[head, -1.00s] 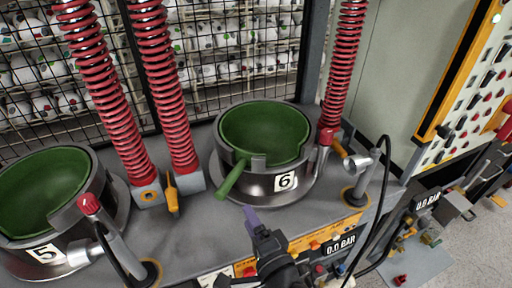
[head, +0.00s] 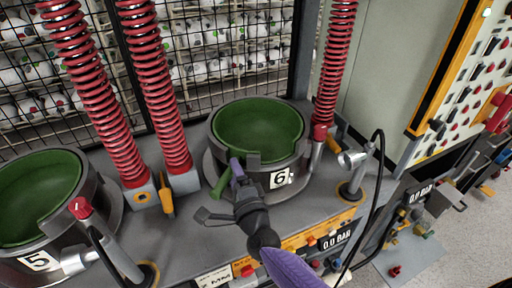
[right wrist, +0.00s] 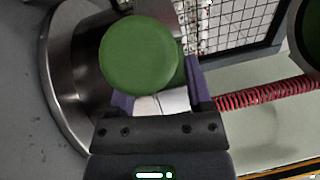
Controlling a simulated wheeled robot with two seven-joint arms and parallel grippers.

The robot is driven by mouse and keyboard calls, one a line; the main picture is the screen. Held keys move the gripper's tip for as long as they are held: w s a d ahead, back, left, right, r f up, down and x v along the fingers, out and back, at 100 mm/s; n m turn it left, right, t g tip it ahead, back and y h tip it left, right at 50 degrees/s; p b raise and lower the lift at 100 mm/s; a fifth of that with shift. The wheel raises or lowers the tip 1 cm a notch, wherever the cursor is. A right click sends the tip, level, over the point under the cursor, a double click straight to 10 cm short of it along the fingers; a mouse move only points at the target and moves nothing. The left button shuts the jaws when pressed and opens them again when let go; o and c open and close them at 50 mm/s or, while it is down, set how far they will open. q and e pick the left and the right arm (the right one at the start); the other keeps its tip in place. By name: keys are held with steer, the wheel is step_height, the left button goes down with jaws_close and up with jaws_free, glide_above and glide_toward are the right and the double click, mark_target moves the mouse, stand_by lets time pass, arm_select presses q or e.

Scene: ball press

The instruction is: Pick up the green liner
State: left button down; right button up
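A green liner (head: 258,128) sits in the dark metal pot marked 6 (head: 281,179), its green handle (head: 221,184) sticking out toward the front left. My right gripper (head: 238,172) is at the front of this pot, with a purple finger right beside the handle. In the right wrist view, the handle's round end (right wrist: 138,57) is large, in front of the purple fingers, which stand apart and look open. Whether they touch the handle is hidden. Another green liner (head: 35,195) sits in the pot marked 5 (head: 40,262) at the left. My left gripper is not in view.
Red coil springs (head: 158,90) stand behind and between the pots, with another (head: 333,65) at the right. A pipe fitting with a black hose (head: 354,175) stands right of pot 6. A red-capped lever (head: 82,208) stands by pot 5. A wire mesh (head: 205,60) closes the back.

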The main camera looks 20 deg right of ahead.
jaws_close()
stand_by(0.4)
stand_by(0.4)
stand_by(0.4)
